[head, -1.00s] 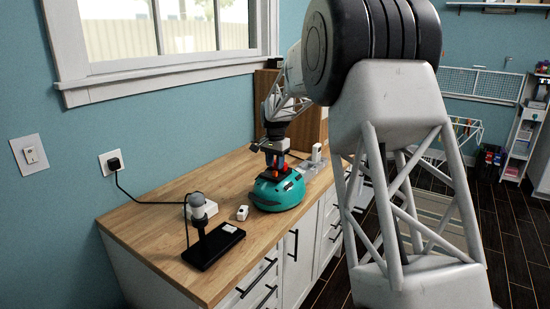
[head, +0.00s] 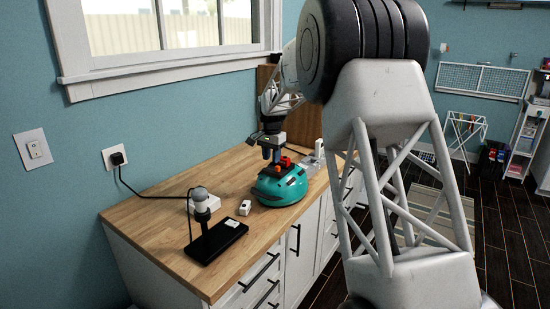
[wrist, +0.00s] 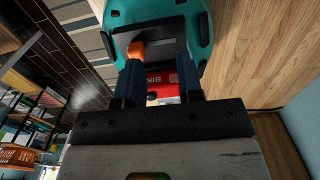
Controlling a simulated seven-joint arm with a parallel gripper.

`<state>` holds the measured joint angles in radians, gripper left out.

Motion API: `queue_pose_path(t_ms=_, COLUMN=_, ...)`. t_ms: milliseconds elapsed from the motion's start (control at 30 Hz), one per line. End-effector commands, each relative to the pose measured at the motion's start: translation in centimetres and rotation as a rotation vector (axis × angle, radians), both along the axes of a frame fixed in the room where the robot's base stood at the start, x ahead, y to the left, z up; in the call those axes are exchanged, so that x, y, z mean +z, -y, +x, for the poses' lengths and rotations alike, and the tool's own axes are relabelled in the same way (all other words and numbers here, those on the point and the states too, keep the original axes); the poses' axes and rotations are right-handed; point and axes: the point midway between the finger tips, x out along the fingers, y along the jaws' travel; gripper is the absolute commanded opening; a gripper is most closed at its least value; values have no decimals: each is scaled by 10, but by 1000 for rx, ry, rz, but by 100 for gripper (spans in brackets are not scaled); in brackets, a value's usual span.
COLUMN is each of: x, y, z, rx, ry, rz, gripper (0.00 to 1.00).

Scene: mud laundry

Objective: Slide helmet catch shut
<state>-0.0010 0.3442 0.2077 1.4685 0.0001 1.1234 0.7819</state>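The teal helmet (head: 283,190) sits on the wooden counter, and its shell also shows at the top of the wrist view (wrist: 118,12). A dark plate (wrist: 165,35) lies on it, with an orange knob (wrist: 135,49) at the plate's left in the wrist view. A red part with white lettering (wrist: 188,74) shows between and beyond the fingers. My gripper (wrist: 160,63) is open, its two dark blue fingers apart. In the head view my gripper (head: 271,157) is just above the helmet's left side.
A lamp-like device on a black base (head: 219,240) stands at the front left of the counter, with a cord to the wall outlet (head: 116,157). A small white block (head: 244,207) lies left of the helmet. A clear container (head: 313,163) stands behind it.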

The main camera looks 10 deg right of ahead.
Motion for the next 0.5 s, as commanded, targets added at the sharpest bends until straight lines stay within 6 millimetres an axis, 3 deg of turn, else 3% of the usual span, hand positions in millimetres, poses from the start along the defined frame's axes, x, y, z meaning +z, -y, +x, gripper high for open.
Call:
queue_pose_path(t_ms=267, x=3, y=22, z=-21, rx=-3, ry=1, rz=0, gripper=34)
queue_pose_path(t_ms=500, x=-19, y=21, z=-20, rx=-2, ry=1, rz=0, gripper=34)
